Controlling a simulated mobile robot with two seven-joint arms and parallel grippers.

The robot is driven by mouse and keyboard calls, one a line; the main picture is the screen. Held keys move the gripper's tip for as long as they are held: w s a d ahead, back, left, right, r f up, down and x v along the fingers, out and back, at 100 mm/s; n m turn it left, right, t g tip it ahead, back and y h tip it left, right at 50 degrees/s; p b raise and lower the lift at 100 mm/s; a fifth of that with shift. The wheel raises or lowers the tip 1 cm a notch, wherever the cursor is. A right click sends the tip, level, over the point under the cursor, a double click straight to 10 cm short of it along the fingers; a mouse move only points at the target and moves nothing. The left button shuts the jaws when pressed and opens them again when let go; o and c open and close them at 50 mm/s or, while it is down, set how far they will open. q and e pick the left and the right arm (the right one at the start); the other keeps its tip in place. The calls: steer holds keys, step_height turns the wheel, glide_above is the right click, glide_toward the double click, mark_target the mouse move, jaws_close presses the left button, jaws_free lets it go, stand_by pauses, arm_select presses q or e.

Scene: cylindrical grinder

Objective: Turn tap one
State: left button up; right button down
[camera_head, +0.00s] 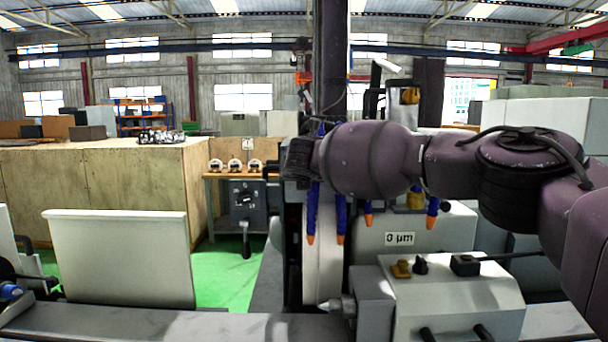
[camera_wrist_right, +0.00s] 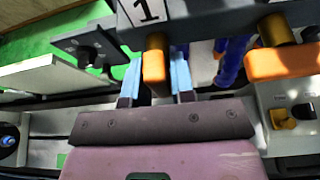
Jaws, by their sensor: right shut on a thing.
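Tap one has an orange handle (camera_wrist_right: 154,72) on a brass stem, below a dark bar with a white label "1" (camera_wrist_right: 150,11) in the right wrist view. My right gripper (camera_wrist_right: 156,68) has its light-blue fingers on either side of this handle and is shut on it. In the head view my right arm reaches in from the right, and its dark gripper (camera_head: 298,158) is at the machine's column. The tap is hidden there. My left gripper is not in view.
A second orange handle (camera_wrist_right: 284,62) sits to the right of tap one. Blue hoses with orange tips (camera_head: 311,238) hang just below my right wrist. A grey control box (camera_head: 455,300) with knobs stands in front. A pale panel (camera_head: 120,258) stands at the left.

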stand_by(0.4)
steer(key=c, duration=1.1)
jaws_free()
steer(key=shift+s+r, duration=0.15)
steer(key=shift+s, duration=0.3)
arm_select(q)
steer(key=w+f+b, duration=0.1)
steer(key=b, duration=0.1)
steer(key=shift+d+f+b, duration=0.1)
steer(key=shift+b, duration=0.2)
arm_select(e)
steer(key=v, duration=1)
steer(key=shift+w, duration=0.1)
steer(key=shift+a, duration=0.1)
